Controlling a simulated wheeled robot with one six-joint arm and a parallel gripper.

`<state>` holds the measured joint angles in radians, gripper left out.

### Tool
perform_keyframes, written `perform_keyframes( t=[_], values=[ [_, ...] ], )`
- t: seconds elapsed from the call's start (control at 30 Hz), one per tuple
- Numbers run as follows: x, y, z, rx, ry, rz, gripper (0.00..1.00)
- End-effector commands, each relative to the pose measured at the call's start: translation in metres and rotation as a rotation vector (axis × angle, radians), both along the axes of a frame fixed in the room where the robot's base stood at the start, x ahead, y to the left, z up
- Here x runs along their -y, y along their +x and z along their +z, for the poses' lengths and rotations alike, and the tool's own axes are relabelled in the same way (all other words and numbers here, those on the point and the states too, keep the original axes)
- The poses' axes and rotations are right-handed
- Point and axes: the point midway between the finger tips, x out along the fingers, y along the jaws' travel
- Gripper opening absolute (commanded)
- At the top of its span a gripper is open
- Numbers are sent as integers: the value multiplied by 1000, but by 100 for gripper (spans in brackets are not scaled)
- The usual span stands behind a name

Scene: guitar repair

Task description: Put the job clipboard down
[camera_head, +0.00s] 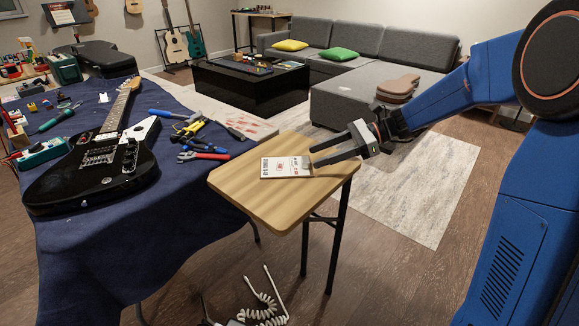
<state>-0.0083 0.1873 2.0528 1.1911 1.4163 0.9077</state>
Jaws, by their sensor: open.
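The job clipboard appears to be the small white board with printed marks (286,167), lying flat on a small wooden side table (262,200). My gripper (313,155) is open above the table's far right part. Its fingertips are at the right end of the white board. I cannot tell whether they touch it or whether the board sits partly between them.
A workbench with a dark blue cloth (90,240) stands left, holding a black electric guitar (98,160) and several pliers (190,128). A coiled white cable (268,305) lies on the floor. The table's front part is bare. A grey sofa (375,100) stands behind.

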Motion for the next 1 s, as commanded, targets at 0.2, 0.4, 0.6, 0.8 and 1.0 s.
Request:
perform_keyframes(
  t=[0.2,0.4,0.6,0.8,1.0],
  values=[
    [-26,-4,-11,0,0,1,52],
    [-28,-4,-12,0,0,0,52],
    [-28,-4,-12,0,0,0,16],
    [-28,-4,-12,0,0,0,2],
    [-27,-4,-6,1,0,-1,2]
  ],
)
